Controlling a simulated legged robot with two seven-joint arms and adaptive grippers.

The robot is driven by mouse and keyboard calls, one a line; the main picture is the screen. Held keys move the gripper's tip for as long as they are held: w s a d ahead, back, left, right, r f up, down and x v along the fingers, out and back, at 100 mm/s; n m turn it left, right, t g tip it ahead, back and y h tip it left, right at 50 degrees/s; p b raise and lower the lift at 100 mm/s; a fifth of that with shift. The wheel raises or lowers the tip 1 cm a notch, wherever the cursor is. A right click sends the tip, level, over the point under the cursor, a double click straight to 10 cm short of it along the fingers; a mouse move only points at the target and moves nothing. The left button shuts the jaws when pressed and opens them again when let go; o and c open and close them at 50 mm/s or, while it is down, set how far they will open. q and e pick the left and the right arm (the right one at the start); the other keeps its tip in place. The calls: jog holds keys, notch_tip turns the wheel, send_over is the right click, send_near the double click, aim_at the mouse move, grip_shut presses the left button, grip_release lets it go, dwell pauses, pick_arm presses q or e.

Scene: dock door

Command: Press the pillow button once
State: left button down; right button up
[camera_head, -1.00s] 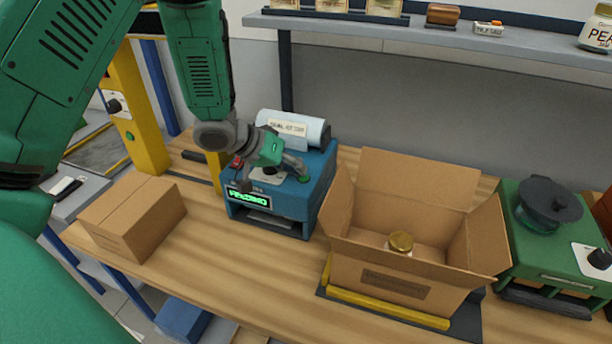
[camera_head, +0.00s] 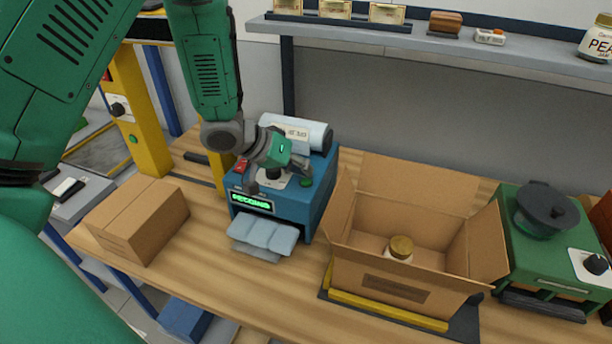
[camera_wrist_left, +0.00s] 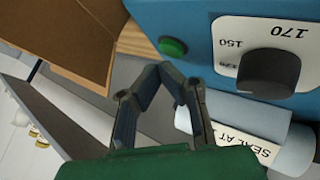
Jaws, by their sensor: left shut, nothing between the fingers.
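A blue machine (camera_head: 315,205) with a roll of film on top stands on the bench. A green button (camera_head: 306,182) is on its right front top and also shows in the left wrist view (camera_wrist_left: 172,46). A strip of pale air pillows (camera_head: 263,236) sticks out of its front slot, under a lit green display (camera_head: 252,203). My left gripper (camera_head: 307,168) is shut and empty, its fingertips close to the green button. In the left wrist view, the fingertips (camera_wrist_left: 160,70) show a little apart from the button in the picture.
An open carton (camera_head: 395,280) holding a gold-lidded jar (camera_head: 400,248) stands right of the machine. A closed box (camera_head: 140,218) is at left, a green machine (camera_head: 545,240) at far right. A dark knob (camera_wrist_left: 268,72) sits beside the button. The front of the bench is mostly clear.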

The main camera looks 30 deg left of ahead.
aim_at(305, 181)
pick_arm(q)
jog(key=shift+d+r, duration=0.15)
jog(key=shift+d, duration=0.05)
notch_tip(305, 181, up, 3)
jog(key=p, duration=0.3)
jog(key=shift+a+p, duration=0.15)
jog(key=shift+p, duration=0.2)
jog(key=shift+w+r, duration=0.1)
jog(key=shift+r, duration=0.9)
